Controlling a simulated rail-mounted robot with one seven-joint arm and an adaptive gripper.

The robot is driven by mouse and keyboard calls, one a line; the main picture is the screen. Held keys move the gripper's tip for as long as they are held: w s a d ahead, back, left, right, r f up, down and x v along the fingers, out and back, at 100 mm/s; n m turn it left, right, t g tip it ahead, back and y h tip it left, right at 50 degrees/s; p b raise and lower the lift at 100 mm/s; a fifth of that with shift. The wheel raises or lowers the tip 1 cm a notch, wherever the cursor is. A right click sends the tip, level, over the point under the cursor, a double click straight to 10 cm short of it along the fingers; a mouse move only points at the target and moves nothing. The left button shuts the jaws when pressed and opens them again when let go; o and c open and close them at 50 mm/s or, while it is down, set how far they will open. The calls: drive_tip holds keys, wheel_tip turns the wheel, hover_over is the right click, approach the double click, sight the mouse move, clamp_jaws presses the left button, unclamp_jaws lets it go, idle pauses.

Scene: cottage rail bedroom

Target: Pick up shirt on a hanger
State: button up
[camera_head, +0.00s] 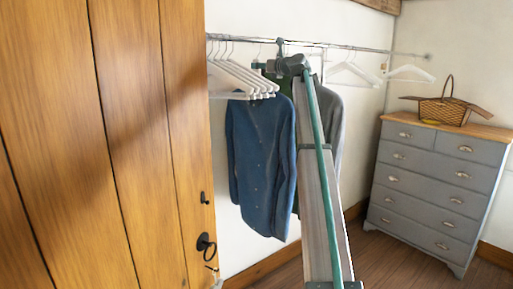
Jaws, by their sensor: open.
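A blue buttoned shirt (260,150) hangs below the rail at the centre, beneath a cluster of white hangers (240,78). A dark green garment (284,82) shows just right of it, mostly hidden. A grey shirt (332,125) hangs further right, partly behind my arm. My arm rises from the bottom of the view to the rail. My gripper (281,47) is at its upper end, close to the rail between the blue and grey shirts. It is open; its fingers are small and hard to make out. I cannot tell whether it touches a hanger.
The metal clothes rail (355,47) runs along the white wall, with empty white hangers (410,73) at its right. A grey-blue chest of drawers (432,180) stands at right with a wicker basket (446,111) on top. A wooden door (105,150) fills the left.

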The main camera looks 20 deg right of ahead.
drive_tip(key=p+x, duration=0.1)
drive_tip(key=x, duration=0.2)
drive_tip(key=shift+w, duration=0.3)
drive_tip(key=shift+c, duration=0.3)
clamp_jaws()
